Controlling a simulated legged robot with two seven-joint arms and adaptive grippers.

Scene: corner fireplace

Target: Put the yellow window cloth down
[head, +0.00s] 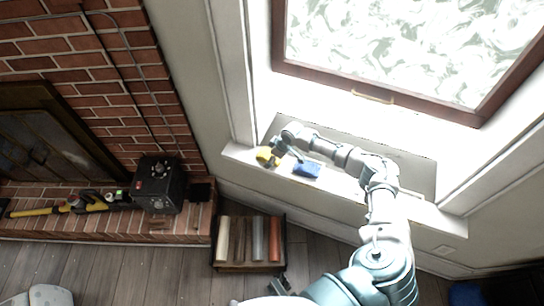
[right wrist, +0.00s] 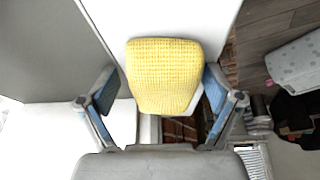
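The yellow window cloth (head: 265,156) is at the left end of the white window sill, near its front edge. In the right wrist view the yellow cloth (right wrist: 165,75) lies between my right gripper's blue finger pads, with a narrow gap at the left pad and almost none at the right. My right gripper (head: 287,154) is spread open at the cloth; I see no firm pinch, and whether the cloth rests on the sill is unclear. A small dark part at the bottom of the head view seems to be my left gripper (head: 280,286); its fingers are unclear.
A blue cloth (head: 307,169) lies on the sill (head: 428,214), just right of the yellow one. The framed window (head: 400,50) rises behind. Below stands a box of coloured rolls (head: 248,240). A black box (head: 158,186) sits on the brick hearth at left.

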